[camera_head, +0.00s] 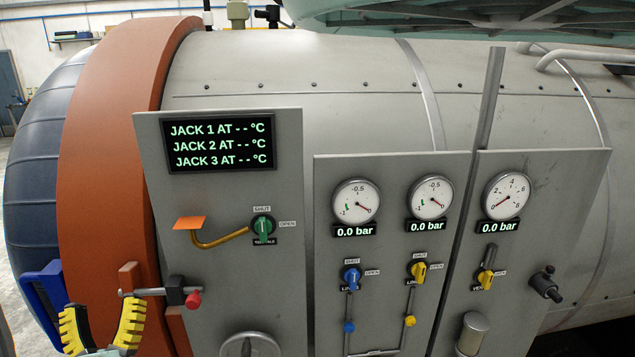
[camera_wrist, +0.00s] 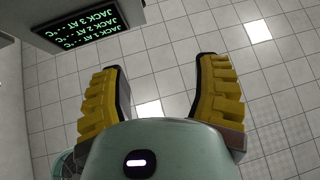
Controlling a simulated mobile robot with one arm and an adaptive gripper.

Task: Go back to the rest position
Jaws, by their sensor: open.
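My gripper (camera_head: 102,325) shows at the lower left of the head view, with yellow ribbed fingers spread apart. In the wrist view my gripper (camera_wrist: 158,85) is open, with nothing between its fingers; only tiled floor shows beyond them. In the head view the fingers appear in front of the lower left of the press, near a clamp-like latch with a red knob (camera_head: 193,299). I cannot tell the exact gap between the gripper and the latch.
The large grey press (camera_head: 290,65) has an orange ring (camera_head: 105,130). Its panels carry a jack display (camera_head: 220,140), a green-handled valve (camera_head: 263,227), a blue valve (camera_head: 352,277), yellow valves (camera_head: 418,271) and gauges reading 0.0 bar. A handwheel (camera_head: 250,345) is at the bottom. Tiled floor (camera_wrist: 270,60) looks clear.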

